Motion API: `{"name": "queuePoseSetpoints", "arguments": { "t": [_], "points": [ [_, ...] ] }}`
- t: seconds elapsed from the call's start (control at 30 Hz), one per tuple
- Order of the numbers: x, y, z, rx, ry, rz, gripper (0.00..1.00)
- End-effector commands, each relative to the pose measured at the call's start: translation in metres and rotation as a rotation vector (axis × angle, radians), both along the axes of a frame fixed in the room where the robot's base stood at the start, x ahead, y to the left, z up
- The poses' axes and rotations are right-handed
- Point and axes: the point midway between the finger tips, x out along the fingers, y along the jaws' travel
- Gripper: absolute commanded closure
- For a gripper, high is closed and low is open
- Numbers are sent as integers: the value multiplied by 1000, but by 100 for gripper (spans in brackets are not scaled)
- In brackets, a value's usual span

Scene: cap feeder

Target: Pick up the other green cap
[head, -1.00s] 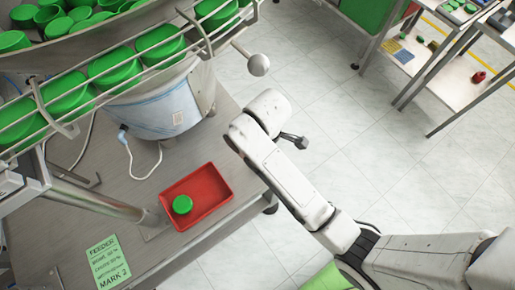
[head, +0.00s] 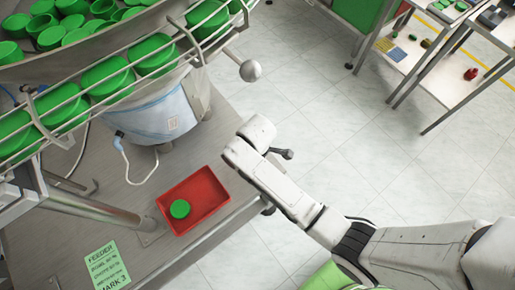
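A green cap (head: 180,209) lies in the lower left part of a red tray (head: 207,211) on the grey metal table. More green caps (head: 152,53) sit in the wire-railed track of the feeder at the upper left, and several (head: 48,37) lie loose in its bowl. My gripper (head: 287,154) shows only as a small dark end at the wrist, to the right of and above the tray, over the floor. It is apart from the cap and the tray. Its fingers are too small and turned away to read.
A green label (head: 107,268) lies on the table (head: 137,232). A metal shelf cart (head: 447,81) stands at the upper right. The tiled floor (head: 330,110) between is clear.

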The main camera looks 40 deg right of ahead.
Motion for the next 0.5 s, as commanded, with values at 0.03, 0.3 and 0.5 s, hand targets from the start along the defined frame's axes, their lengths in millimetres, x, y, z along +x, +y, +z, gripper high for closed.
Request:
{"name": "queuePoseSetpoints", "arguments": {
  "t": [0.03,0.3,0.5],
  "points": [
    [0,0,-4,-1,1,0,8],
    [0,0,-8,0,-1,-1,8],
    [0,0,-7,0,-1,-1,25]
  ]
}}
